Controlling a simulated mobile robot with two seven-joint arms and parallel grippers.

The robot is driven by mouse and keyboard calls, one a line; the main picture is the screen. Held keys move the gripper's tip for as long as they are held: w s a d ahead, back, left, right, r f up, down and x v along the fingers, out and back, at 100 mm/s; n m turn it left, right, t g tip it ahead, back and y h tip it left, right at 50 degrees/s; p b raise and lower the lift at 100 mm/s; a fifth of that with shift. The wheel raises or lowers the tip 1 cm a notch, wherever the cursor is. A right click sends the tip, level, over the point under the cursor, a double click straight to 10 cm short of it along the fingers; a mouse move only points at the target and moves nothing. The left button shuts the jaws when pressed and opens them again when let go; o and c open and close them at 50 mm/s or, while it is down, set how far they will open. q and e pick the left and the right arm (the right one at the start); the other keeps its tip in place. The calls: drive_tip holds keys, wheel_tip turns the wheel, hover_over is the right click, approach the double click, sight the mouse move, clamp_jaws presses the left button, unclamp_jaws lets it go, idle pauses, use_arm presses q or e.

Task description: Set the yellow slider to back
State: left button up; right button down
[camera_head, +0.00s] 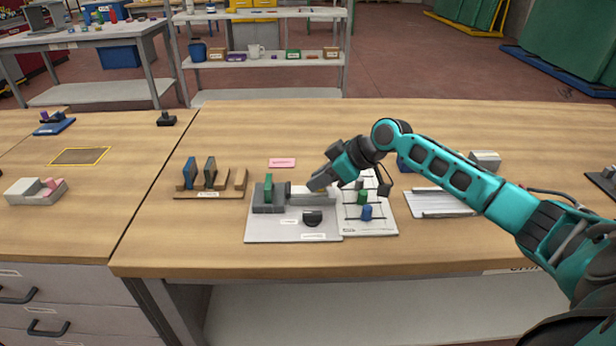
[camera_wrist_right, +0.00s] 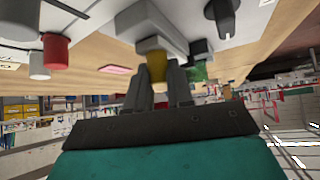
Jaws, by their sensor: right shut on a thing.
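The glass edger is a grey machine on a pale base plate (camera_head: 265,233), with a green piece (camera_head: 268,188) standing at its left end and a black knob (camera_head: 312,217) in front. My right gripper (camera_head: 318,184) reaches in from the right to the machine's right end. The wrist view shows its two fingers (camera_wrist_right: 158,82) shut on the yellow slider (camera_wrist_right: 157,66), which sits against a pale grey block (camera_wrist_right: 152,22). In the head view the gripper mostly hides the slider. My left gripper is out of view.
A white board (camera_head: 372,228) with green and blue pieces on rods stands close on the right, partly under my arm. A wooden rack (camera_head: 209,195) with upright plates is on the left. A pink label (camera_head: 282,162) lies behind. The bench's front strip is clear.

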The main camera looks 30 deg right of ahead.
drive_tip(key=shift+s+d, duration=0.2)
drive_tip(key=shift+d, duration=0.2)
drive_tip(key=c, duration=1.1)
unclamp_jaws()
drive_tip(key=shift+d, duration=0.1)
drive_tip(key=shift+o, duration=0.5)
drive_tip(key=v, duration=1.2)
drive_tip(key=shift+s+r, duration=0.25)
drive_tip(key=shift+s, duration=0.05)
drive_tip(key=shift+d, duration=0.1)
